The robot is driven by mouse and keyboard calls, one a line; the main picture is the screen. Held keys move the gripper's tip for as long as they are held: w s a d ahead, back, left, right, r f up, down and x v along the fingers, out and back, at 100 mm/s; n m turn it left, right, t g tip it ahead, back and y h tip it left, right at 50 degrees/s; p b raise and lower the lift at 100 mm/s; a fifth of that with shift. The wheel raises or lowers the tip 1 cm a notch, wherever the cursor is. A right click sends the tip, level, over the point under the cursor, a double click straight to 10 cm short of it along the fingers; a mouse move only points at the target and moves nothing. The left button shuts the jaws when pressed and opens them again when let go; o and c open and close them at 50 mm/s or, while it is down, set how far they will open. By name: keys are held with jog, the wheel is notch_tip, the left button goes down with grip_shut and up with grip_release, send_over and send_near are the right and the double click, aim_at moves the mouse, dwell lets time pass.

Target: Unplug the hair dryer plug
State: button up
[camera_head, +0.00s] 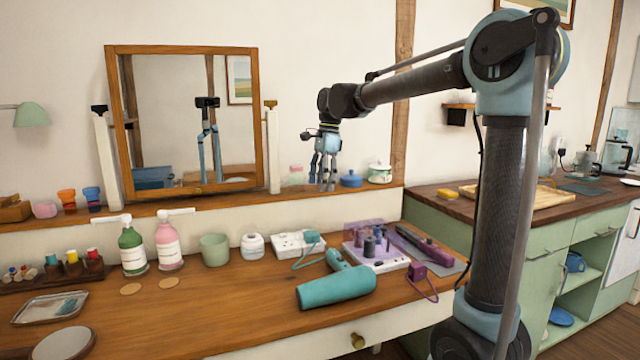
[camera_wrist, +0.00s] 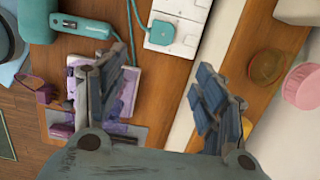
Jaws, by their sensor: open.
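The teal hair dryer (camera_head: 335,288) lies on the wooden dressing table. Its teal plug (camera_head: 311,238) sits in the right end of a white power strip (camera_head: 285,244), with a teal cord looping from it. My gripper (camera_head: 326,183) hangs open and empty above the back ledge, apart from the plug. In the wrist view, my open fingers (camera_wrist: 158,85) point toward the table, with the plug (camera_wrist: 160,33) and the power strip (camera_wrist: 171,65) between and beyond them. Part of the hair dryer (camera_wrist: 85,25) shows at upper left there.
A purple-and-white tray (camera_head: 378,257) with small bottles and a purple tool (camera_head: 425,245) lie right of the power strip. A white jar (camera_head: 252,246) and green cup (camera_head: 214,249) stand left. A mirror (camera_head: 185,120) and blue pot (camera_head: 351,179) stand on the ledge.

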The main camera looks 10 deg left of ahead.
send_near(312, 233)
jog(key=f, duration=0.3)
jog(key=a+f, duration=0.1)
jog(key=f, duration=0.5)
jog(key=shift+s+a, duration=0.2)
jog(key=shift+s, duration=0.1)
jog(key=shift+c, duration=0.5)
jog(key=c, duration=1.1)
jog(key=shift+o, duration=0.2)
jog(key=shift+r, duration=0.15)
jog(key=shift+r, duration=2.6)
